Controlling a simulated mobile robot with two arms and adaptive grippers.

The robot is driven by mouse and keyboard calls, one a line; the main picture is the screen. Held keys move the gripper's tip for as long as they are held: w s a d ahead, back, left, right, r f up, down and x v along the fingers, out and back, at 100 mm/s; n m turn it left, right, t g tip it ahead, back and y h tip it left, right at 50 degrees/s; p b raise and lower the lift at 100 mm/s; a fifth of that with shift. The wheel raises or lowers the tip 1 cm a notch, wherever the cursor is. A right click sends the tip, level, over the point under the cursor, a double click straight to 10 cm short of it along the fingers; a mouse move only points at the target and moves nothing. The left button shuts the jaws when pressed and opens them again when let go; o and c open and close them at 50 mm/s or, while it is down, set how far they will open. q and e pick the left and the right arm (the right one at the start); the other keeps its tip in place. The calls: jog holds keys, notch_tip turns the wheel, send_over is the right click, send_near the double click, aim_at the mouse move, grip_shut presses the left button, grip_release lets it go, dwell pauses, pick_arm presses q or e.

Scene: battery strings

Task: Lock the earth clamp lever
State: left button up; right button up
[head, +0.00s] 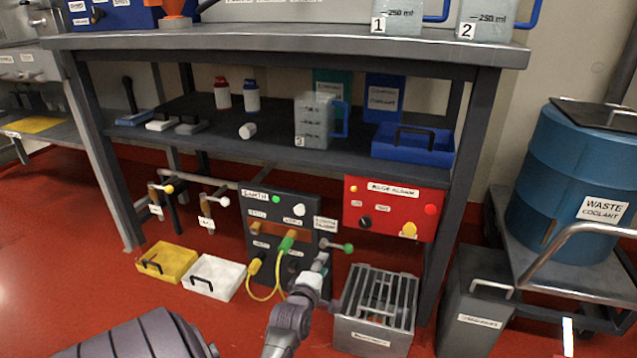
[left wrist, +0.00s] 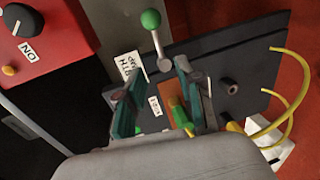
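The dark earth panel (head: 262,217) stands below the bench shelf. A lever with a green ball knob (head: 347,247) sticks out to the right from its right edge; the knob also shows at the top of the left wrist view (left wrist: 151,19). A green clamp (head: 286,244) sits at the copper-coloured bar (head: 268,232), with a yellow cable below it. My left gripper (head: 323,258) is in front of the panel's right side, just below the lever. In the left wrist view its fingers (left wrist: 158,92) are apart and empty, with the lever beyond them. My right gripper is not in view.
A red alarm box (head: 392,207) hangs right of the panel. A grated metal bin (head: 372,338) stands below it, close to my left arm. Yellow (head: 167,262) and white (head: 213,277) trays lie on the floor left of the panel. The shelf edge (head: 270,165) runs above.

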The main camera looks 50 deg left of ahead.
pick_arm(q)
jog(key=v, duration=0.2)
jog(key=shift+s+d, duration=0.2)
jog(key=shift+s, duration=0.1)
dwell(0.3)
